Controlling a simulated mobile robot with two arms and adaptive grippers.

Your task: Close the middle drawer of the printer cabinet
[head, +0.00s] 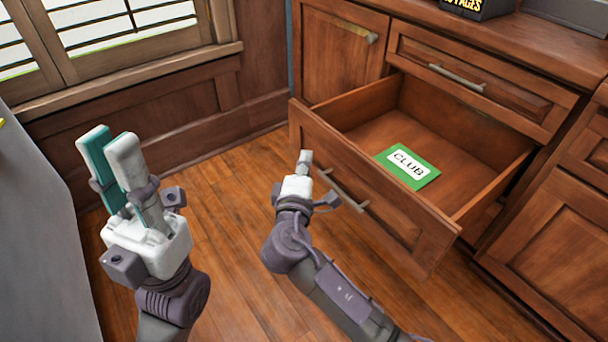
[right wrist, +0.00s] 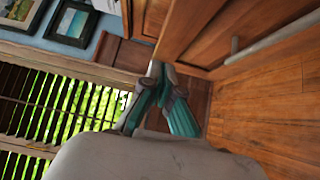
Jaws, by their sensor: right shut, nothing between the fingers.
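The wooden cabinet's open drawer (head: 375,211) is pulled far out in the head view, below a closed drawer (head: 480,80). A bar handle (head: 338,188) is on its front. A green card marked CLUB (head: 407,167) lies inside. My right gripper (head: 305,157) is shut and empty, with its tip at the drawer front, left of the handle; I cannot tell whether it touches. In the right wrist view its fingertips (right wrist: 156,68) meet beside a wood panel edge.
A closed cabinet door (head: 340,50) is left of the upper drawer. A dark box (head: 478,8) stands on the top. Another cabinet front (head: 550,225) is at the right. A window (head: 110,25) is at the back left. Wood floor (head: 230,240) is clear between my arms.

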